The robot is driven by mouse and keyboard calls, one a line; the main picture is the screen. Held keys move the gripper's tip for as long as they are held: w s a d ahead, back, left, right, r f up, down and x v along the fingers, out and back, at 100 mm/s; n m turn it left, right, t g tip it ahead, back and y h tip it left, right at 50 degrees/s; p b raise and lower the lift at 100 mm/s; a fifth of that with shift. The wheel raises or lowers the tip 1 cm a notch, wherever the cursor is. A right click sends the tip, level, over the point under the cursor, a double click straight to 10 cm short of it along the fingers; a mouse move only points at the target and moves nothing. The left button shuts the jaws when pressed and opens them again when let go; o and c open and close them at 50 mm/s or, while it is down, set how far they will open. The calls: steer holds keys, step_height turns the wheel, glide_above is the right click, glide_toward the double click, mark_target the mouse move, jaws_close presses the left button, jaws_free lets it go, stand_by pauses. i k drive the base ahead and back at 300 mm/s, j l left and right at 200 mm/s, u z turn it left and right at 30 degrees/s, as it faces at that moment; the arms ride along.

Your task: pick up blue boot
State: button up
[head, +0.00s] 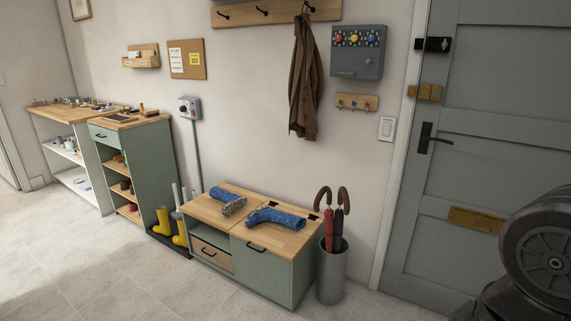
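Two blue boots lie on their sides on the wooden top of a low green bench (207,208). The left blue boot (223,194) has its patterned grey sole turned toward the front. The right blue boot (281,219) lies with its shaft pointing right and its foot toward the left. The boots are apart from each other. My gripper is not in the head view; only a dark part of my own body shows at the lower right.
An umbrella stand (332,276) with umbrellas stands right of the bench. Yellow boots (163,221) stand on a dark tray at its left. A green cabinet (144,165) and a cluttered workbench (62,113) are farther left. The tiled floor in front is clear. A grey door (480,150) is at right.

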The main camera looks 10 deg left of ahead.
mark_target(233, 202)
steer(key=i+j+u, duration=0.2)
steer(key=i+u, duration=0.6)
steer(key=i, duration=0.15)
steer(key=i+l+u, duration=0.1)
steer(key=i+u, duration=0.35)
steer(key=i+j, duration=0.2)
steer(key=i, duration=0.25)
steer(key=i+j+u, duration=0.1)
steer(key=i+j, duration=0.15)
steer(key=i, duration=0.2)
steer(key=z, duration=0.55)
